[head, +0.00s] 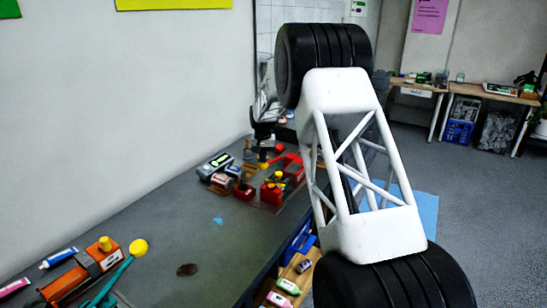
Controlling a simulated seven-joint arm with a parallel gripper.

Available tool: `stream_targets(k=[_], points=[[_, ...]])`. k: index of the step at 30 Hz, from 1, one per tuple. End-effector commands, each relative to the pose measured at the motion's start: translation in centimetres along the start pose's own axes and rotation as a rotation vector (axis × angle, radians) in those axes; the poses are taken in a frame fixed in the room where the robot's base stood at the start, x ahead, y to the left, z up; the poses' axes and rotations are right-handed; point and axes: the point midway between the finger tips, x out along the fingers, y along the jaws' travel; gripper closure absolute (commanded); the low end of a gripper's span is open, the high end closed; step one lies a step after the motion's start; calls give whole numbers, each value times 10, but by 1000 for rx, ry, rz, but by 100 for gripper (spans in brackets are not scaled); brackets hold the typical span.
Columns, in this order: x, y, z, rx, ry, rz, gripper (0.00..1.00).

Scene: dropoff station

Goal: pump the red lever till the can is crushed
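My gripper (265,132) is a small dark shape beyond the white truss link of my arm, over the far part of the grey bench. Its fingers are too small to tell open from shut. Just below and to its right is a red knob or lever end (278,148), close to the gripper; I cannot tell if they touch. Red devices (271,193) with yellow and orange parts stand below it on the bench. I cannot make out a can; it may be hidden among the devices or behind my arm.
On the grey bench (215,255), an orange device (75,278) with a teal lever and yellow knob (138,248) stands at the near left. Dark and grey boxes (215,165) sit left of the red devices. A wall bounds the left. The bench middle is mostly clear.

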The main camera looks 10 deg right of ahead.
Motion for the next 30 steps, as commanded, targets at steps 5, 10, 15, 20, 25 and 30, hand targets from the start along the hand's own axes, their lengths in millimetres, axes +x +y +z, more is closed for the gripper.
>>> stream_targets(k=[5, 10, 15, 20, 25, 30], points=[[14, 0, 2, 0, -3, 1, 100], [23, 0, 3, 0, -3, 1, 100], [26, 0, 3, 0, -4, 1, 100], [26, 0, 3, 0, -4, 1, 100], [27, 0, 3, 1, -4, 1, 100], [32, 0, 3, 1, -4, 1, 100]])
